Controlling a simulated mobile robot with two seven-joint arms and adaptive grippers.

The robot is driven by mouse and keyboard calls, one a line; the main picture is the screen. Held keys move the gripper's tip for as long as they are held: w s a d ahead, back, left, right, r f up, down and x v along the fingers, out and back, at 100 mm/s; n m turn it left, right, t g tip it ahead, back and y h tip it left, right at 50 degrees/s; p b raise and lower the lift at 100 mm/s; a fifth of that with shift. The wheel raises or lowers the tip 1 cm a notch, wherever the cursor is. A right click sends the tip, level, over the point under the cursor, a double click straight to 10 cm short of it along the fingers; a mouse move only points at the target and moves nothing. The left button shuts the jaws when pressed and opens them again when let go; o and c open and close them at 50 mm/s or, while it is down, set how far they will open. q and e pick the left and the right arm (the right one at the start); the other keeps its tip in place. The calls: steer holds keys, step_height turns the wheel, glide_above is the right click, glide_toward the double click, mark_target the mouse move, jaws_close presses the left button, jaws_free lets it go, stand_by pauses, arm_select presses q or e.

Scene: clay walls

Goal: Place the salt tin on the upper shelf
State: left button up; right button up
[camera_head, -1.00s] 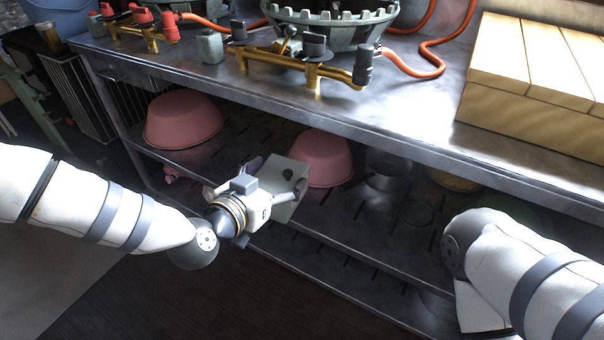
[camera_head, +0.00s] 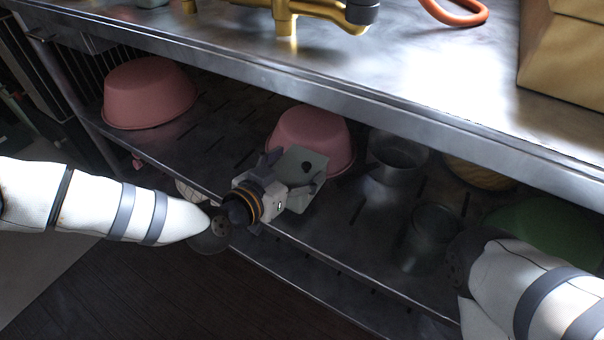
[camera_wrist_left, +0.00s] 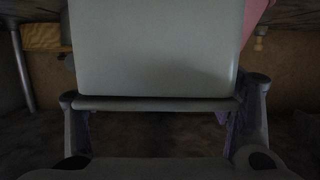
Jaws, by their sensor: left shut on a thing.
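The salt tin, a pale grey-green box (camera_head: 309,159) with a small dark spot, is held in my left gripper (camera_head: 290,178). It also fills the upper middle of the left wrist view (camera_wrist_left: 155,50), between the two fingers. In the head view the tin appears in front of the middle pink bowl and overlaps its lower part; I cannot tell the gap between them. The upper shelf (camera_head: 228,128) is the slotted metal one under the counter. My right arm comes in at the right; its gripper is out of sight.
Pink bowls stand at the left (camera_head: 150,95) and middle (camera_head: 310,135) of the upper shelf. A metal pot (camera_head: 396,160), a glass-like vessel (camera_head: 432,230) and a green bowl (camera_head: 545,230) are to the right. The counter edge (camera_head: 400,120) overhangs. A lower shelf (camera_head: 330,268) lies below.

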arm_select(q)
step_height(320, 180, down, 4)
steer(key=shift+w+f+b, duration=0.1)
steer(key=shift+b, duration=0.95)
steer(key=shift+r, duration=0.4)
steer(key=shift+c, duration=0.6)
steer(key=shift+f, duration=0.2)
steer(key=o, duration=1.5)
steer(key=shift+c, duration=0.2)
